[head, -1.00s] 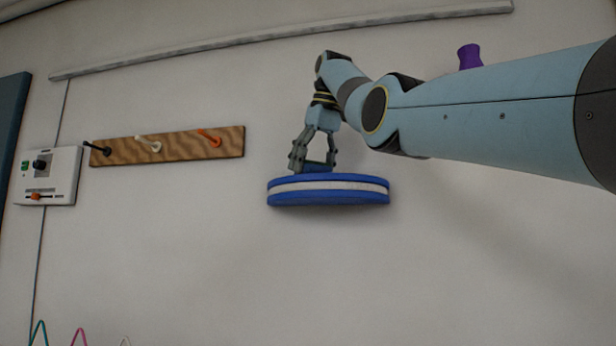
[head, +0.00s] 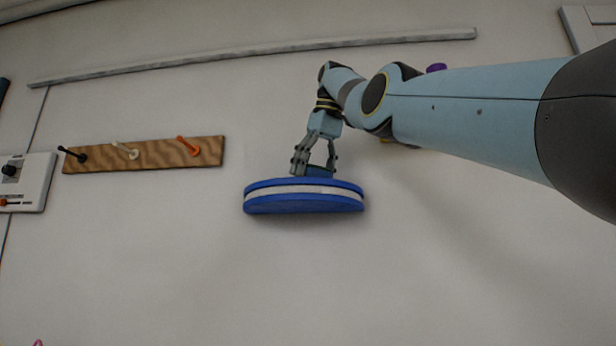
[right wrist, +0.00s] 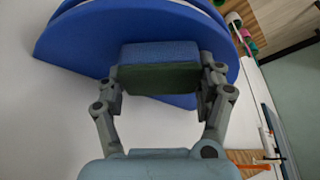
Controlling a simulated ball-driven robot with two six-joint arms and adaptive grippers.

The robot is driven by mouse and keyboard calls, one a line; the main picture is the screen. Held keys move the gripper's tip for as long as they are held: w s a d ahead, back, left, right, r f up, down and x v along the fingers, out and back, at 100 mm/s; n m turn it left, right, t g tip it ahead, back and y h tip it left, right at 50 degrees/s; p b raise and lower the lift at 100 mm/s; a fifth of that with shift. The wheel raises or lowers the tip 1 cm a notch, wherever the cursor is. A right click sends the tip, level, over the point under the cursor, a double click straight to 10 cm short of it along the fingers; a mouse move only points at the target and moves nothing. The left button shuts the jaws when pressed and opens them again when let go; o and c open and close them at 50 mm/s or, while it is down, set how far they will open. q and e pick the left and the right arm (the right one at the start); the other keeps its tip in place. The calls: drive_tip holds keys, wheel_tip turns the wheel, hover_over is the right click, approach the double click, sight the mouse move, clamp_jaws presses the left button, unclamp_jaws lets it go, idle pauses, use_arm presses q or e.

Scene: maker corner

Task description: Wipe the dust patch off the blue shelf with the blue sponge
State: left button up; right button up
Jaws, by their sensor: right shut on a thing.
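The blue shelf (head: 304,204) is a rounded board with a white band along its edge, fixed to the pale wall. It also fills the upper part of the right wrist view (right wrist: 70,40). My right gripper (head: 314,167) is shut on the blue sponge (head: 319,172) at the shelf's top. In the right wrist view the sponge (right wrist: 160,52) sits between the two fingers, with a dark green face towards the palm. I cannot tell whether the sponge touches the shelf. No dust patch can be made out. My left gripper is not in view.
A wooden peg rail (head: 105,160) with black, white and orange pegs is on the wall left of the shelf. A white control box (head: 30,184) is farther left. A purple thing (head: 436,67) shows behind my right arm. The wall below the shelf is clear.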

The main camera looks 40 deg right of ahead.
drive_tip(key=shift+s+d+f+b, duration=0.2)
drive_tip(key=shift+s+d+b, duration=0.15)
drive_tip(key=shift+s, duration=0.05)
drive_tip(key=shift+s+d+r+b, duration=0.1)
drive_tip(key=shift+s+d+b, duration=0.35)
drive_tip(key=shift+s, duration=0.15)
drive_tip(key=shift+w+a+r, duration=0.1)
